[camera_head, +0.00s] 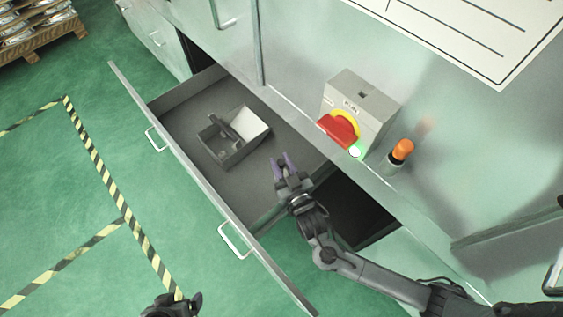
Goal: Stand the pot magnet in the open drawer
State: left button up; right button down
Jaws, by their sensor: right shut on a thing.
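The open drawer (181,127) is grey inside, with a long front panel carrying two handles. My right gripper (284,160) is over the inside of the drawer, to the right of a small grey box. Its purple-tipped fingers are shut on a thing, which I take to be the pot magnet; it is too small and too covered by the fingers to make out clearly. My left gripper (180,304) is dark and low at the bottom edge, outside the drawer, and its jaws cannot be made out.
The open grey box (231,153) in the drawer holds dark pieces. A switch box with a red and yellow knob (343,126) and an orange-topped button or lamp (401,151) are on the cabinet beside the drawer. Bare drawer floor surrounds the box. A pallet (38,38) stands far left.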

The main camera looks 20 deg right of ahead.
jog(key=shift+f, duration=0.2)
jog(key=c, duration=0.8)
grip_release()
jog(key=shift+r, duration=0.55)
jog(key=s+d+g+p, duration=0.1)
jog(key=s+g, duration=0.3)
jog(key=s, duration=0.4)
jog(key=s+d+f+n+g+p, duration=0.1)
jog(key=s+d+g, duration=0.2)
jog(key=s+g, duration=0.2)
jog(key=s+d+g+p, duration=0.1)
jog(key=s+d+g, duration=0.2)
jog(key=s, duration=0.8)
jog(key=shift+f+n+g, duration=0.2)
jog(key=shift+n+g, duration=0.1)
jog(key=shift+g, duration=0.9)
